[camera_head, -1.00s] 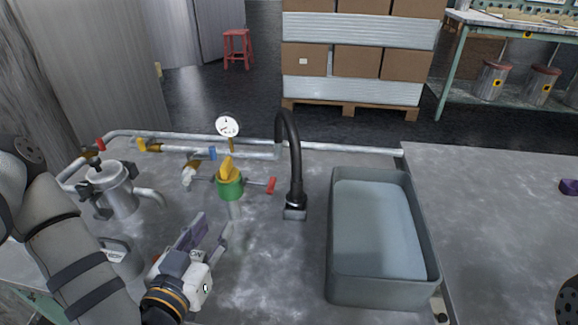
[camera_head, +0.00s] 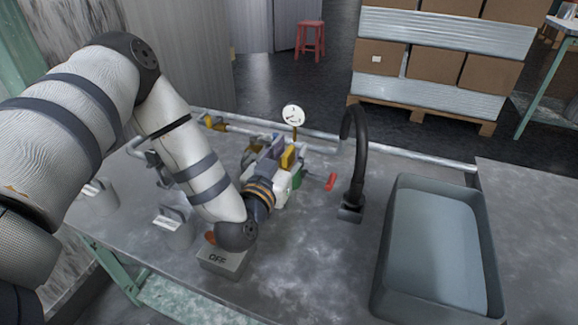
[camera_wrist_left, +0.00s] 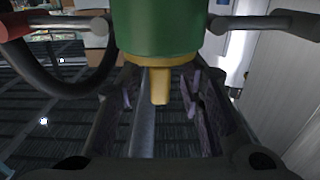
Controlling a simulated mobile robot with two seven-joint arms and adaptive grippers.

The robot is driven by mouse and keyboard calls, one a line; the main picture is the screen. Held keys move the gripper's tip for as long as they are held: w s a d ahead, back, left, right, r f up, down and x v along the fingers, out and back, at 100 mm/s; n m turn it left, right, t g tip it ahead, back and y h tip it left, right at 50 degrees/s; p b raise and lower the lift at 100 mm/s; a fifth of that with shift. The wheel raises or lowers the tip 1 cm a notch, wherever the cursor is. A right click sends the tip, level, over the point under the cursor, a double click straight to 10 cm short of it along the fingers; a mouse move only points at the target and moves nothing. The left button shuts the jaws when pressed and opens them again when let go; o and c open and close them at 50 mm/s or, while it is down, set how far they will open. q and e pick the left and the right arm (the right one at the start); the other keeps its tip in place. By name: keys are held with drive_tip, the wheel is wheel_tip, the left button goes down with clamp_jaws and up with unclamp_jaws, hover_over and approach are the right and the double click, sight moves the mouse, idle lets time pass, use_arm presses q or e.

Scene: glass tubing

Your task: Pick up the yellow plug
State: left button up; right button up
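The yellow plug (camera_head: 287,158) sits in the green fitting (camera_head: 297,181) on the pipework. In the left wrist view the yellow plug (camera_wrist_left: 160,84) points down from the green fitting (camera_wrist_left: 157,28), as that view shows it. My left gripper (camera_head: 275,150) is at the plug and partly hides it and the fitting in the head view. In the left wrist view the fingers of my left gripper (camera_wrist_left: 160,98) are apart, one on each side of the plug, with gaps visible. My right gripper is not in view.
The black curved spout (camera_head: 357,160) rises just right of the fitting. A red valve handle (camera_head: 331,181) is close by. A pressure gauge (camera_head: 293,116) stands behind. The grey basin (camera_head: 382,265) is at right, and an OFF box (camera_head: 222,260) is below my left arm.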

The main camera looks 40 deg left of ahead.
use_arm(q)
clamp_jaws()
